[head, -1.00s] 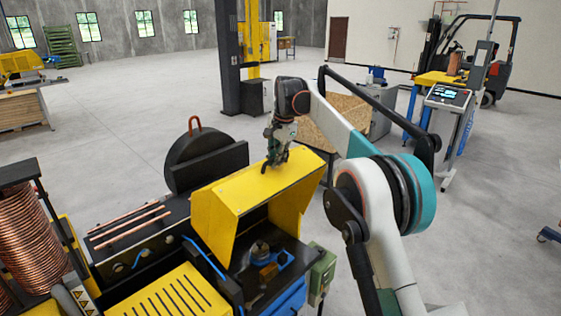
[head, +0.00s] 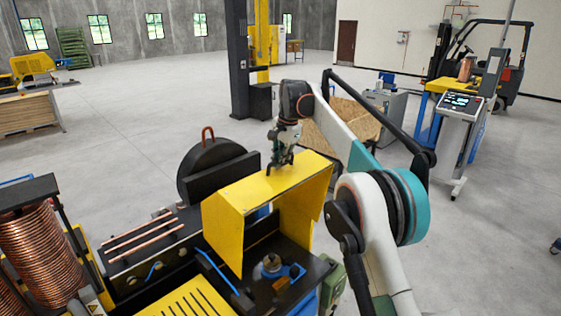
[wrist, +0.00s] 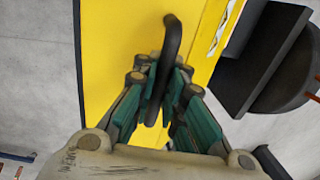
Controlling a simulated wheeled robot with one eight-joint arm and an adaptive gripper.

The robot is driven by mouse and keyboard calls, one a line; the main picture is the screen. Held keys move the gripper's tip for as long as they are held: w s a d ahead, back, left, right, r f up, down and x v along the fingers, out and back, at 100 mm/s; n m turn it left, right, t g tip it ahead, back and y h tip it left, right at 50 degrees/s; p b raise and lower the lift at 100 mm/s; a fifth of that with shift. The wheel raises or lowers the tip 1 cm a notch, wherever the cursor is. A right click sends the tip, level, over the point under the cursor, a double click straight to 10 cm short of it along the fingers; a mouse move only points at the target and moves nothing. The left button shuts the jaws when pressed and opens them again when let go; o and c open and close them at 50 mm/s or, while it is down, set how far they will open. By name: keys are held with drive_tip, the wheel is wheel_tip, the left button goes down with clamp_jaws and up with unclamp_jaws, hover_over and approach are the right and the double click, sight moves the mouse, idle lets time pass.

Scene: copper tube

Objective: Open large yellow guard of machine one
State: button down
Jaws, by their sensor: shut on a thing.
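The large yellow guard (head: 262,193) of the machine stands raised, with its front side open, so the blue and black parts (head: 280,270) under it show in the head view. My gripper (head: 280,166) is at the guard's top plate. In the wrist view, my gripper (wrist: 160,105) is shut on a black bar handle (wrist: 170,45), which runs between the green-padded fingers. The yellow guard surface (wrist: 110,35) lies behind the handle. The exact finger contact is too small to tell in the head view.
A black round disc with a red hook (head: 208,165) stands behind the guard. Copper tubes (head: 140,232) lie to its left, near a copper coil (head: 38,250). A slotted yellow cover (head: 190,300) is in front. A wooden crate (head: 345,130) stands beyond my arm. Open floor lies behind.

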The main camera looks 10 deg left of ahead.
drive_tip(key=c, duration=1.7)
unclamp_jaws()
drive_tip(key=shift+o, duration=0.2)
wheel_tip(320, 180, up, 7)
drive_tip(key=s+d, duration=0.1)
drive_tip(key=shift+d+r, duration=0.2)
drive_tip(key=s+d+f+n+t+b, duration=0.2)
drive_tip(key=s+d+f+b, duration=0.2)
drive_tip(key=s+d+b, duration=0.6)
drive_tip(key=s+d+f+n+t+b, duration=0.15)
drive_tip(key=s+d+f+b, duration=0.25)
drive_tip(key=s+d+b, duration=0.55)
drive_tip(key=s+d+f+n+b, duration=0.1)
drive_tip(key=s+d+f+b, duration=0.2)
drive_tip(key=s+f, duration=0.6)
drive_tip(key=s+d+f+n+t+h+b, duration=0.1)
drive_tip(key=s+d+f+b, duration=0.3)
drive_tip(key=s+f+b, duration=0.3)
drive_tip(key=s+d+f+n+t+b, duration=0.1)
drive_tip(key=s+f+b, duration=0.4)
drive_tip(key=s+f, duration=0.8)
wheel_tip(320, 180, down, 6)
drive_tip(key=shift+d+r+n+h, duration=0.1)
drive_tip(key=shift+d+n+h, duration=0.4)
drive_tip(key=shift+d, duration=0.7)
